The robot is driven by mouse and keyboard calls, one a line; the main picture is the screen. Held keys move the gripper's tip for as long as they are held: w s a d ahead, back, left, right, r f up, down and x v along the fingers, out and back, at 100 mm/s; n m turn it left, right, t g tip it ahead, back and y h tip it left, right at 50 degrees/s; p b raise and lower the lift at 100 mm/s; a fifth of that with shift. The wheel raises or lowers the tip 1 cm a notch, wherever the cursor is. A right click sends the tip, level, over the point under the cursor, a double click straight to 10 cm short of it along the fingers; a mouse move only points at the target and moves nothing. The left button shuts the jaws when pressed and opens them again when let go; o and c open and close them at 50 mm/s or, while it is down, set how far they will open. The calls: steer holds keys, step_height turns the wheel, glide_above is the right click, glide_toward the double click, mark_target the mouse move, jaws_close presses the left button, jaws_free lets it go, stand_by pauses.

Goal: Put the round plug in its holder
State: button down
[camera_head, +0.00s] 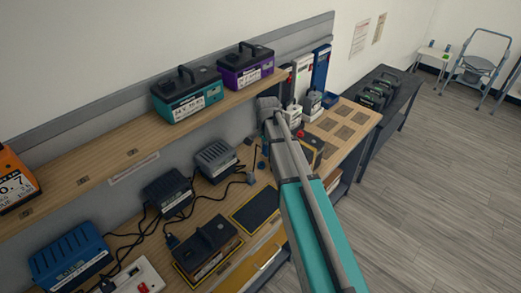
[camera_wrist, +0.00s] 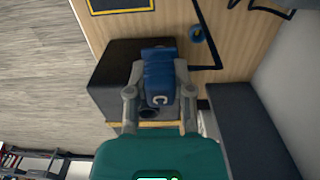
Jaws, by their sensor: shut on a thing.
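My gripper (camera_wrist: 158,110) shows in the wrist view with its two grey fingers shut on a blue plug (camera_wrist: 159,78) marked with a white letter C. The plug is in front of a dark box (camera_wrist: 105,85); I cannot tell whether they touch. A dark round part (camera_wrist: 149,112) shows below the plug, between the fingers. A small blue ring (camera_wrist: 196,33) is on the wooden bench, above and right of the plug; I cannot tell whether it is the holder. In the head view my arm hides the gripper and the held plug.
The bench holds grey chargers (camera_head: 215,160) with cables, a black battery (camera_head: 207,249) and an empty dark pad (camera_head: 255,208). A teal battery (camera_head: 187,95) and a purple battery (camera_head: 245,66) stand on the shelf above. A dark bar (camera_wrist: 250,130) runs along the right in the wrist view.

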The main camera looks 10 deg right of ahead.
steer(key=w+f+b, duration=0.5)
steer(key=w+f, duration=0.1)
steer(key=w, duration=0.3)
steer(key=shift+w+f, duration=0.25)
steer(key=shift+f, duration=0.05)
steer(key=shift+f+b, duration=0.2)
steer(key=shift+b, duration=0.25)
step_height(320, 180, down, 7)
steer(key=b, duration=0.6)
steer(key=shift+r+b, duration=0.2)
steer(key=shift+b, duration=0.1)
steer(key=shift+f+b, duration=0.95)
steer(key=shift+f, duration=0.05)
stand_by(1.8)
steer(key=shift+c, duration=2.1)
jaws_free()
steer(key=shift+r, duration=0.15)
